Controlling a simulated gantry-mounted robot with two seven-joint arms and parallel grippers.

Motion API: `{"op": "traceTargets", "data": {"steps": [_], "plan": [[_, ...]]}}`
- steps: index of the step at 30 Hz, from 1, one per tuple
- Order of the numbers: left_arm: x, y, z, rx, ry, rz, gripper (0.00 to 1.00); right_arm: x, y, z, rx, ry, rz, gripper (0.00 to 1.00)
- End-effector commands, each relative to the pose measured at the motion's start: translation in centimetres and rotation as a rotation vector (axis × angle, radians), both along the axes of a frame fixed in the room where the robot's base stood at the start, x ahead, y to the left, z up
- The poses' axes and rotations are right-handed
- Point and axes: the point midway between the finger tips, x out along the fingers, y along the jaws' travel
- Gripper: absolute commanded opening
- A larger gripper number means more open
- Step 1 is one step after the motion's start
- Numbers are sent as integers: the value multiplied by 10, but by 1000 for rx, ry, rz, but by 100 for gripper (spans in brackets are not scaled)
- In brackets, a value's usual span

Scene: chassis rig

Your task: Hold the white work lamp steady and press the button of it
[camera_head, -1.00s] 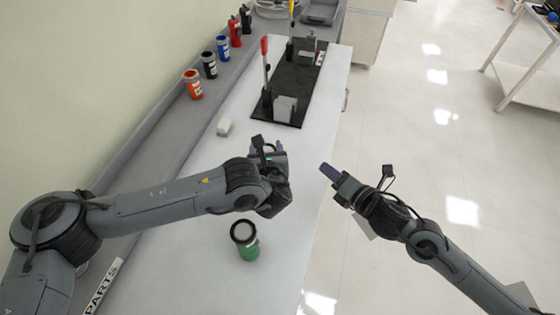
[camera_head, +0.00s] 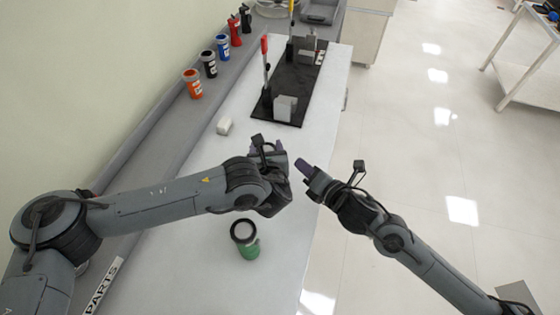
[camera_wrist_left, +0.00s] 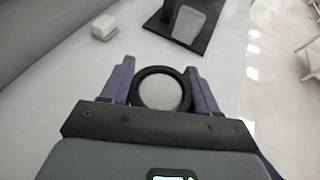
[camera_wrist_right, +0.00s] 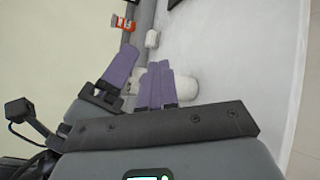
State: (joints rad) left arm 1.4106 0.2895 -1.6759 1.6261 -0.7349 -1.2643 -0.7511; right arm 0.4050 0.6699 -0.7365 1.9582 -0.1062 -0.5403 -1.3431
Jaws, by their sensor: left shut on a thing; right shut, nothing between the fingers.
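The white work lamp (camera_wrist_right: 186,88) shows in the right wrist view as a pale rounded body, partly hidden behind my right fingers. In the left wrist view its round black rim (camera_wrist_left: 163,72) with a pale inside sits between the purple fingers of my left gripper (camera_wrist_left: 163,88), which is shut on it. In the head view my left gripper (camera_head: 268,150) hides most of the lamp. My right gripper (camera_head: 302,164) is shut and empty, just right of the left one. In the right wrist view its fingertips (camera_wrist_right: 158,72) overlap the lamp; I cannot tell whether they touch. No button is visible.
A green can-shaped object with a black rim (camera_head: 245,240) stands on the white table (camera_head: 195,200). A small white block (camera_head: 224,126) lies farther back. A black plate with clamps (camera_head: 283,103) is beyond. Orange (camera_head: 193,86), black and blue containers line the left shelf.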

Motion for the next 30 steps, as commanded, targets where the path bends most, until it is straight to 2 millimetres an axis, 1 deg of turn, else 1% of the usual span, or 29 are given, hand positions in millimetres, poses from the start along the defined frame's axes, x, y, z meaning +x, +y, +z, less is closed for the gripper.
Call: {"op": "traceTargets", "data": {"steps": [3, 10, 30], "plan": [[-1, 0, -3, 1, 5, -2, 18, 3, 11, -1, 1, -1, 2, 0], [-1, 0, -3, 1, 4, -2, 18, 6, 21, -1, 0, 0, 0, 0], [-1, 0, -2, 1, 4, -2, 18, 6, 22, -1, -1, 0, 1, 0]]}}
